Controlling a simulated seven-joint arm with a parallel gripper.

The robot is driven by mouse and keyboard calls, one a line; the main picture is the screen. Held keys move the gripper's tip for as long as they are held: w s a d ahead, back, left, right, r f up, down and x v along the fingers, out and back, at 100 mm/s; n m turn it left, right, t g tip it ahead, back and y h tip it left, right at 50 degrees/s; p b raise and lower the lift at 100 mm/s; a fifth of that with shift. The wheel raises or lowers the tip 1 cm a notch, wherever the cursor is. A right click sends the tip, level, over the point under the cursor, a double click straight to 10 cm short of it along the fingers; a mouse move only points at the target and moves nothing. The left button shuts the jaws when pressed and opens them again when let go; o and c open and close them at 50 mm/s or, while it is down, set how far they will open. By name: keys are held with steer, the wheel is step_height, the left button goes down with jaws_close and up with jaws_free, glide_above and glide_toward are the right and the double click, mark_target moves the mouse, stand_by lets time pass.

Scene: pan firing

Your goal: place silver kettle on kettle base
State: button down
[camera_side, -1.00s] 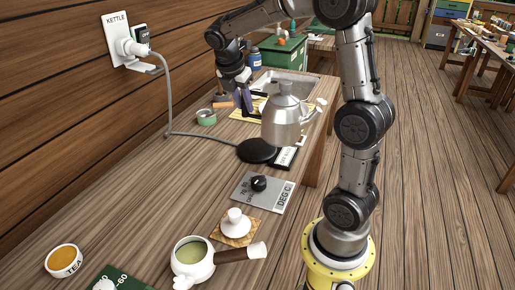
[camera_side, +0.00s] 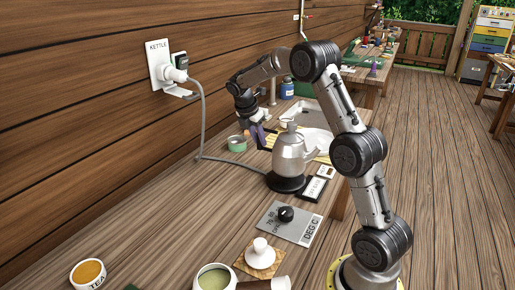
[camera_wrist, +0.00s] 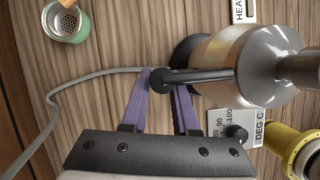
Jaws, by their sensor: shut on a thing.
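The silver kettle (camera_side: 291,160) is upright over the round black kettle base (camera_side: 287,187). Its bottom is at or just above the base; I cannot tell whether they touch. My gripper (camera_side: 264,143) is shut on the kettle's handle, on the kettle's left side. In the wrist view, the purple fingers of my gripper (camera_wrist: 160,90) close around the end of the dark handle (camera_wrist: 195,75). The kettle's silver body (camera_wrist: 240,62) fills the right there, and the base (camera_wrist: 184,50) shows partly behind it, the rest hidden.
A grey cord (camera_side: 202,115) runs from the wall plug (camera_side: 174,74) down to the table. A green tin (camera_side: 237,143) stands left of the kettle. A temperature panel with a black knob (camera_side: 286,214) and a small white-lidded item (camera_side: 261,247) lie nearer the camera.

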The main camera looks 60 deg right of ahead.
steer(key=shift+w+d+f, duration=0.2)
steer(key=shift+w+f, duration=0.1)
steer(key=shift+f, duration=0.05)
steer(key=shift+w+d+f, duration=0.1)
steer(key=shift+f, duration=1.6)
steer(key=c, duration=0.7)
jaws_free()
steer(key=shift+f, duration=0.2)
